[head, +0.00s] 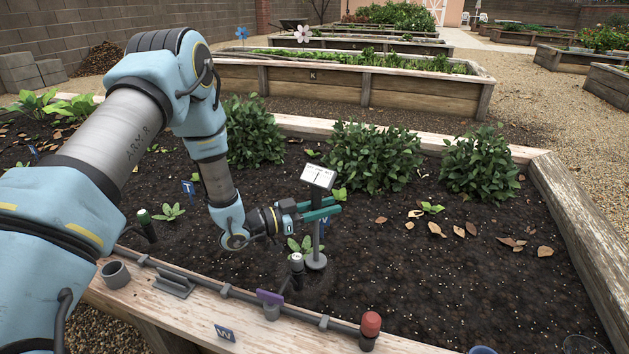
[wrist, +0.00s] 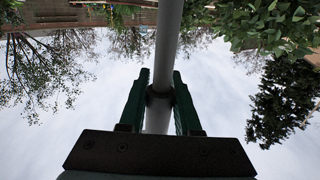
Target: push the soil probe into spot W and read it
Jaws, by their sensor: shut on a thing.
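The soil probe (head: 316,235) is a grey upright shaft with a white display head (head: 318,177) and a round grey disc low on it. My gripper (head: 325,208) has its green fingers around the shaft below the display. In the wrist view, the fingers (wrist: 160,100) close on a dark collar of the shaft (wrist: 165,50). The disc is at or just above the dark soil; I cannot tell which, and any tip below is hidden. A dark mark shows on the display, too small to read. A blue tag (head: 324,222), seemingly lettered W, stands just behind the shaft.
A white-capped post (head: 297,258) and a seedling (head: 300,246) stand close left of the disc. A pipe, a purple-topped fitting (head: 270,297) and a red-capped fitting (head: 370,323) line the front board, which bears a W plate (head: 225,333). Bushes (head: 372,156) stand behind; open soil lies right.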

